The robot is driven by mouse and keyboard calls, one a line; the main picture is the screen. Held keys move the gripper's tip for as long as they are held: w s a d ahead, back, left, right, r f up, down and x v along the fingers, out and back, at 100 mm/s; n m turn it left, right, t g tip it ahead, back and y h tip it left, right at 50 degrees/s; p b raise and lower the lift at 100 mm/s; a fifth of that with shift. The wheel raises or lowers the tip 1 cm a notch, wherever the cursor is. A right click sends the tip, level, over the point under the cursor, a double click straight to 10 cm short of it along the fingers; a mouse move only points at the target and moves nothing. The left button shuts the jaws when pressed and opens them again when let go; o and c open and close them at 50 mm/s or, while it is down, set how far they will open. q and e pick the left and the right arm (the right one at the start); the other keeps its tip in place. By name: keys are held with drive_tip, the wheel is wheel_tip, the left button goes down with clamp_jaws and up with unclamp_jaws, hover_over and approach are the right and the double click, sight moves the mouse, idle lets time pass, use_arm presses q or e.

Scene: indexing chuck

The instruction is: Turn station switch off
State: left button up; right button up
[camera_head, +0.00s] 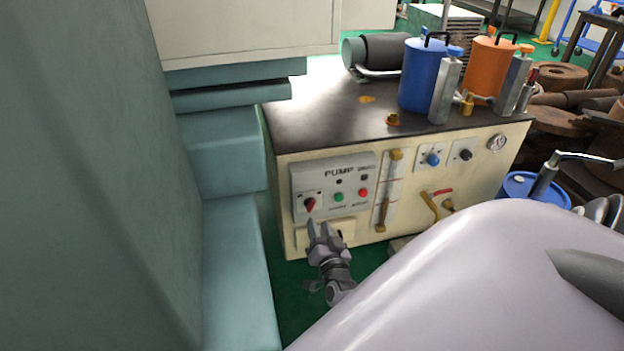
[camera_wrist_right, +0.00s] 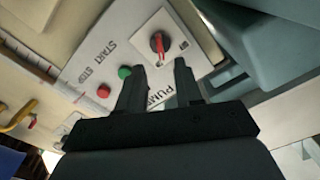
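The station switch (camera_head: 310,204) is a red rotary knob on a small pale plate at the lower left of the grey PUMP panel (camera_head: 352,173). In the right wrist view the knob (camera_wrist_right: 158,44) has a dark round base and a red handle. My right gripper (camera_head: 319,227) is just below and in front of the switch in the head view. In the wrist view its two fingers (camera_wrist_right: 157,66) are apart with nothing between them, pointing toward the knob. I cannot see any contact with the knob. My left gripper is not in view.
A green button (camera_head: 339,197) and a red button (camera_head: 363,193) sit right of the switch. The cream pump cabinet (camera_head: 300,244) carries valves and a gauge (camera_head: 496,142). Blue (camera_head: 418,85) and orange (camera_head: 487,70) canisters stand on top. A teal machine body (camera_head: 225,150) rises close on the left.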

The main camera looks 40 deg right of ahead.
sight(312, 208)
drive_tip(key=b+x, duration=0.2)
drive_tip(key=x, duration=0.3)
drive_tip(key=shift+w+d, duration=0.15)
drive_tip(key=shift+w, duration=0.2)
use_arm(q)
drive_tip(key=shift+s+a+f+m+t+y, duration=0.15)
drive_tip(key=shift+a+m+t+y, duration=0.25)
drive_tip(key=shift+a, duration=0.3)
use_arm(e)
drive_tip(key=shift+c, duration=0.3)
clamp_jaws()
